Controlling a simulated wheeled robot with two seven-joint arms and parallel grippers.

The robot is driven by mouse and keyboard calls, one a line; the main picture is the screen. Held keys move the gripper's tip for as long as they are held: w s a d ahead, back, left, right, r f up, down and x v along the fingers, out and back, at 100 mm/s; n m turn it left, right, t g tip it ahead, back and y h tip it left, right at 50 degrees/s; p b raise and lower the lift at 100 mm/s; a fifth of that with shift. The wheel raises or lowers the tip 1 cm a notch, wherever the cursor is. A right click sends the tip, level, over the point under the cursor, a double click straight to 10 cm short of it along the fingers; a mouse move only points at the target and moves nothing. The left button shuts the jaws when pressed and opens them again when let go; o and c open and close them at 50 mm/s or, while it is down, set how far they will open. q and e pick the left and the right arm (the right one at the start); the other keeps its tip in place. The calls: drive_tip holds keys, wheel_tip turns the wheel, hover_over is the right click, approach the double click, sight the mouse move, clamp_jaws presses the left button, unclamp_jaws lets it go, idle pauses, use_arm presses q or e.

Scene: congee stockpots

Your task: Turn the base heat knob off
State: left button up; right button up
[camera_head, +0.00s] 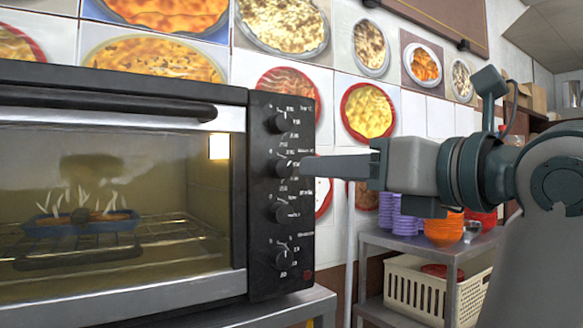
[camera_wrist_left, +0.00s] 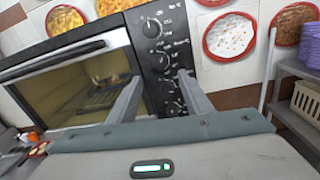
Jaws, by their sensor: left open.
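The black oven control panel (camera_head: 304,235) has a column of several dark knobs with small white print that I cannot read reliably. The top knob (camera_head: 281,123), second knob (camera_head: 283,168), third knob (camera_head: 279,212) and bottom knob (camera_head: 285,258) all show. Which one is base heat I cannot tell. My left gripper (camera_head: 303,166) is open and empty, its fingertips level with the second knob and close to it; contact is unclear. In the left wrist view its two fingers (camera_wrist_left: 160,76) stand apart in front of the panel (camera_wrist_left: 165,45). My right gripper is not in view.
The lit oven (camera_head: 120,290) holds a blue tray (camera_head: 80,222) of food on a wire rack, behind a closed glass door with a dark handle (camera_head: 105,103). A metal shelf (camera_head: 420,243) with purple and orange bowls and a cream basket (camera_head: 425,290) stands to the right.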

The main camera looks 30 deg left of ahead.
sight(286, 169)
use_arm(q)
drive_tip(key=p+x, duration=0.1)
drive_tip(key=x, duration=0.7)
drive_tip(key=shift+w+a, duration=0.15)
drive_tip(key=shift+a, duration=0.2)
drive_tip(key=shift+w+a, duration=0.25)
drive_tip(key=shift+a, duration=0.55)
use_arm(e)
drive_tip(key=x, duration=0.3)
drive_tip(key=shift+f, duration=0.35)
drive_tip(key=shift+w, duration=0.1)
use_arm(q)
drive_tip(key=shift+c, duration=0.7)
drive_tip(key=c, duration=0.9)
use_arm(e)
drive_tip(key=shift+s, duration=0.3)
